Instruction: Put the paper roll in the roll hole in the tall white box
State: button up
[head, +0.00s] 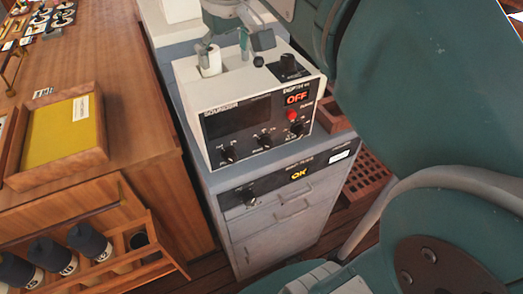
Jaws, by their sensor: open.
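The tall white box (188,72), with a black front panel reading "OFF", stands on a grey cabinet. The white paper roll (211,64) is upright at the far left part of the box's top. Its lower end meets the top there, but I cannot tell how deep it sits in the roll hole, and the hole's rim is not clear. My gripper (232,52) is just above the box top, with its fingers apart. One finger is close to the roll and the other is to the right, near the black knob. I cannot tell whether a finger touches the roll.
The grey cabinet (290,207) has drawers and a panel reading "OK". A wooden desk to the left holds a yellow folder (62,130) in a wooden tray. A wooden rack (128,237) with dark cylinders is at lower left. A reddish-brown crate (366,178) stands right of the cabinet.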

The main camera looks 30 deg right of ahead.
jog(key=s+f+m+t, duration=0.2)
jog(key=s+f, duration=1.1)
jog(key=f, duration=0.3)
jog(key=shift+s+m+t, duration=0.4)
